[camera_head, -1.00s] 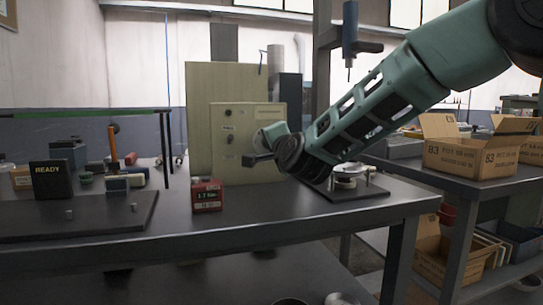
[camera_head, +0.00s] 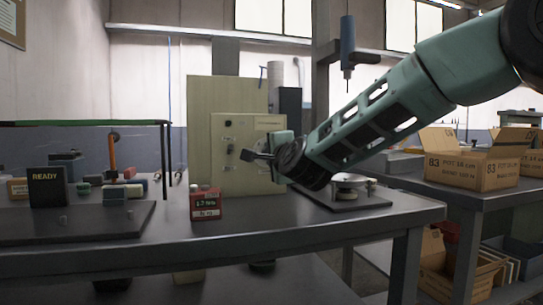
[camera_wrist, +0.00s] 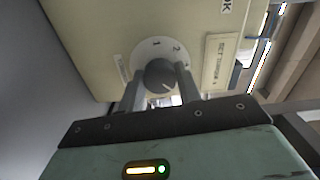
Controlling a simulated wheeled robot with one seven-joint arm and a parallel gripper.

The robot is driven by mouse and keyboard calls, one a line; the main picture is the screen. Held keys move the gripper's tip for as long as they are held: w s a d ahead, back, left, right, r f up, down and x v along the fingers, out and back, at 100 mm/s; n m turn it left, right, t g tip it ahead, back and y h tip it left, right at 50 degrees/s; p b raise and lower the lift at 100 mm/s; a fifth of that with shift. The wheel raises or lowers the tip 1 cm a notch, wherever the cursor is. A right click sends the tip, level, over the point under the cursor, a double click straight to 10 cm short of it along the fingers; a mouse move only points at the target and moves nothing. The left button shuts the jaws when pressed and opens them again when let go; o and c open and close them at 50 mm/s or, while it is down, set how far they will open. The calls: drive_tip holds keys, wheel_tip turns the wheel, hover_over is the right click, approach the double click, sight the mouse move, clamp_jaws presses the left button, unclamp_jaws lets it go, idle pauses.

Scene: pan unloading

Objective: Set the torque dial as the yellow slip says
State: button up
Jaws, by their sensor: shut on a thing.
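The torque dial (camera_wrist: 160,73) is a dark round knob on a pale ring marked 1 and 2, on the front of a cream panel (camera_wrist: 95,40). My gripper (camera_wrist: 159,82) is shut on the knob, one finger on each side of it. A light pointer mark shows on the knob; I cannot tell its exact setting. In the head view my gripper (camera_head: 256,155) is at the front of the cream panel (camera_head: 232,177) and hides the dial. I cannot make out a yellow slip in either view.
A red box (camera_head: 206,205) with a small printed display stands on the bench in front of the panel. A black READY sign (camera_head: 47,187) stands at left. A dark plate with a round metal device (camera_head: 350,185) lies right of the panel. Cardboard boxes (camera_head: 475,170) stand farther right.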

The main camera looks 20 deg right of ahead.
drive_tip(key=o, duration=1)
drive_tip(key=shift+c, duration=0.2)
drive_tip(key=shift+s, duration=0.1)
drive_tip(key=s+p, duration=0.1)
drive_tip(key=s, duration=1.6)
drive_tip(key=shift+s, duration=0.15)
